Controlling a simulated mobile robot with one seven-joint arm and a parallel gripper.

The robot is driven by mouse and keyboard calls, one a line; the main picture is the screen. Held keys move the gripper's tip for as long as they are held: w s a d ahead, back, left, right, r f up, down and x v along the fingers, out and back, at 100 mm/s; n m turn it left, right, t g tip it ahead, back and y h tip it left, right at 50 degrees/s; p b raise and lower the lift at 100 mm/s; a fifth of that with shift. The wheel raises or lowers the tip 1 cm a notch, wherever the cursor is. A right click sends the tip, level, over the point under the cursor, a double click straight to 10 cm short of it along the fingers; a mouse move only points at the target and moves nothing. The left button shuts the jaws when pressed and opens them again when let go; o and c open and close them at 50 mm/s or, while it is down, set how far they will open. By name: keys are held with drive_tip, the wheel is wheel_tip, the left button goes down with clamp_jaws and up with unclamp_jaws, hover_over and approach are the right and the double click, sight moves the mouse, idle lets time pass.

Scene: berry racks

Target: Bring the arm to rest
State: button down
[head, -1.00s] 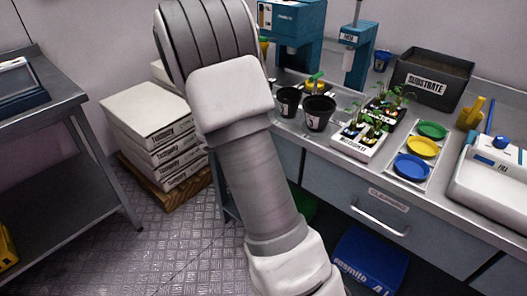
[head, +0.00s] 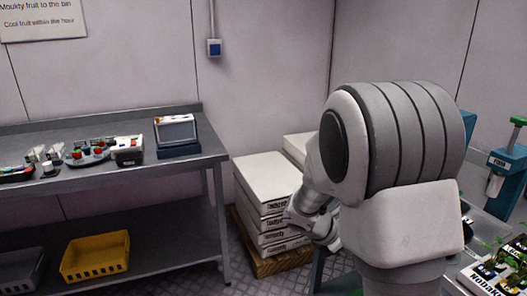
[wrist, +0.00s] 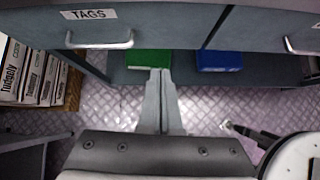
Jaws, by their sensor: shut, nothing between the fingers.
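My gripper (wrist: 160,78) is shut and empty in the wrist view, its two fingers together. It points toward the open space under a grey bench with a drawer labelled TAGS (wrist: 98,30). The fingertips overlap the near edge of a green box (wrist: 147,58) in the picture; I cannot tell how far apart they are. In the head view my arm (head: 390,150) fills the right side, and the gripper's fingers are hidden there.
A stack of white boxes (head: 265,190) stands on a wooden pallet (head: 268,262). A steel table (head: 60,192) at the left holds punnets and a scale (head: 177,135); a yellow crate (head: 95,258) is on its lower shelf. A blue box (wrist: 220,61) sits under the bench.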

drive_tip(key=s+a+r+m+t+y, duration=0.1)
drive_tip(key=s+a+r+m+y, duration=0.3)
drive_tip(key=s+m, duration=0.3)
drive_tip(key=s+a+r+m+t+y, duration=0.1)
drive_tip(key=s+a+r+m, duration=0.3)
drive_tip(key=s+r+m, duration=0.25)
drive_tip(key=s+a+r+m+t+y, duration=0.1)
drive_tip(key=s+a+r+m+y, duration=0.2)
drive_tip(key=s+a+r+m, duration=0.4)
wheel_tip(320, 180, up, 13)
drive_tip(key=s+d+p, duration=0.1)
drive_tip(key=d+p, duration=0.1)
drive_tip(key=p, duration=1.3)
drive_tip(key=shift+f, duration=0.2)
drive_tip(key=shift+d, duration=0.15)
